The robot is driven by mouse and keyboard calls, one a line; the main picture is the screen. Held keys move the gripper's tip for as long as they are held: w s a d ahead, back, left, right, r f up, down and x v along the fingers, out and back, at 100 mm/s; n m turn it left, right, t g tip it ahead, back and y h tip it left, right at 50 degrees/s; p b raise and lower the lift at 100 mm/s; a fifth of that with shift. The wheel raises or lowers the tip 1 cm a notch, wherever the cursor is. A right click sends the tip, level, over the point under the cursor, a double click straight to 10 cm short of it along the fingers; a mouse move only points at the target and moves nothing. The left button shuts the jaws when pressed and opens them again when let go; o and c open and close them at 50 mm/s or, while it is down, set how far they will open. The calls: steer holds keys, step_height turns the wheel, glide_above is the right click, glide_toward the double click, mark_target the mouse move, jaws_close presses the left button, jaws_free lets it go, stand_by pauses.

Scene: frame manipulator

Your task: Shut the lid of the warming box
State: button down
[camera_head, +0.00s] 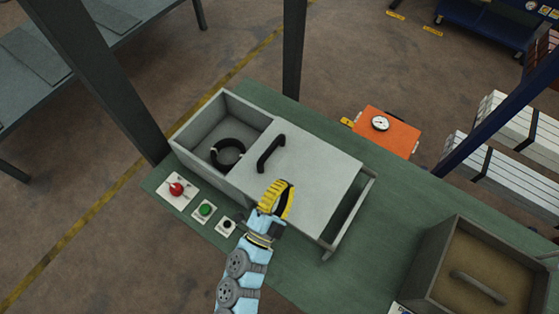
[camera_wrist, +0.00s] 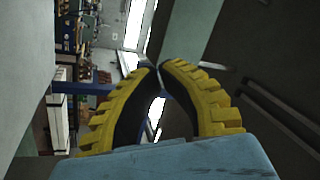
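The grey box, likely the warming box (camera_head: 222,180), sits on the green table. Its flat grey lid (camera_head: 315,172) has a black bar handle (camera_head: 270,153) and covers the middle part, slid right of the left compartment. That compartment is open and holds a black ring (camera_head: 227,152). At the right end a frame sticks out past the lid. My gripper (camera_head: 287,184) is over the front edge of the lid, right of and nearer than the handle; contact cannot be told. In the wrist view my gripper (camera_wrist: 159,66) has its curved yellow fingers meeting at the tips, with nothing between them.
A red button (camera_head: 177,188), a green button (camera_head: 205,208) and a black knob (camera_head: 227,224) line the table's front left. An orange gauge box (camera_head: 388,133) is behind. Dark posts (camera_head: 293,50) rise near the table.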

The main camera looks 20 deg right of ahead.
steer(key=f+m+y, duration=0.1)
steer(key=f, duration=0.1)
steer(key=w+f+m+g+y+b, duration=0.1)
steer(key=f, duration=0.2)
steer(key=w+f+y+b, duration=0.1)
steer(key=f, duration=0.1)
steer(key=shift+w+a+f+m+g+y, duration=0.15)
steer(key=shift+a+f+m+g+y, duration=0.15)
steer(key=shift+f+m+y, duration=0.1)
steer(key=shift+w+a+f+b, duration=0.1)
steer(key=shift+w+f+b, duration=0.1)
steer(key=shift+b, duration=0.1)
steer(key=shift+p+x, duration=0.3)
steer(key=shift+x, duration=1.2)
steer(key=p, duration=0.1)
glide_above(279, 165)
steer(key=s+d, duration=0.2)
steer(key=s, duration=0.1)
steer(key=shift+s+d, duration=0.1)
steer(key=shift+d, duration=0.1)
steer(key=shift+w+a+f+y+p, duration=0.15)
steer(key=shift+w+a+f+p, duration=0.1)
steer(key=shift+w+a, duration=0.2)
steer(key=shift+w+a+f+y+p, duration=0.1)
steer(key=shift+w+a+y+p, duration=0.15)
steer(key=shift+w, duration=0.3)
steer(key=shift+w+a, duration=0.25)
steer(key=shift+w, duration=0.25)
steer(key=shift+w+a+f, duration=0.15)
steer(key=shift+a+f, duration=0.05)
